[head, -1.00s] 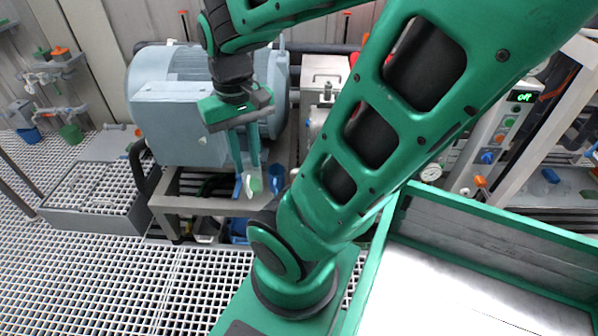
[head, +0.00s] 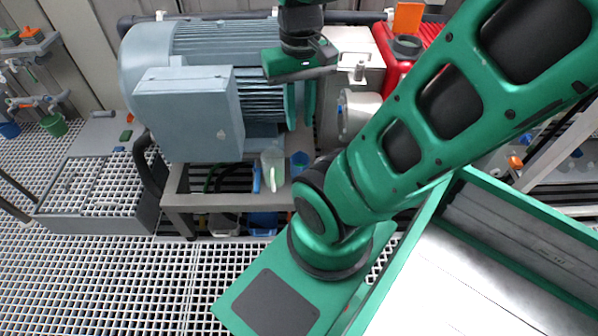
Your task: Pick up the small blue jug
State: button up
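A small blue jug (head: 299,160) stands on the grey metal table (head: 228,202) in front of the big motor. A translucent pale green jug (head: 272,168) stands just left of it. My gripper (head: 299,126) points down with two green fingers, a gap showing between them; it looks open and empty. Its fingertips show above the blue jug in the picture, apparently apart from it; the depth between them is hard to tell. My forearm passes close on the right of the jug.
The grey-blue motor (head: 188,112) fills the table behind the jugs. A thin blue item (head: 256,178) lies left of the pale jug. A red canister (head: 405,62) stands at the back right. Blue containers (head: 262,222) sit under the table. Grating floor is open at left.

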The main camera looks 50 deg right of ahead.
jog(key=w+d+f+m+h, duration=0.1)
jog(key=w+d+f+m, duration=0.95)
jog(key=d+f, duration=0.45)
jog(key=f+m, duration=0.2)
jog(key=f, duration=0.6)
jog(key=w+d+f+m, duration=0.1)
jog(key=f+m, duration=0.2)
jog(key=f, duration=0.6)
jog(key=d+f+m, duration=0.1)
jog(key=f+m, duration=0.2)
jog(key=f, duration=0.6)
jog(key=shift+w+d+f+m+y, duration=0.15)
jog(key=shift+w+f+m+y, duration=0.1)
jog(key=shift+w+y, duration=0.1)
jog(key=shift+w+f, duration=0.15)
jog(key=shift+f, duration=2.65)
jog(key=shift+w+f, duration=0.1)
jog(key=shift+f, duration=2.7)
grip_shut()
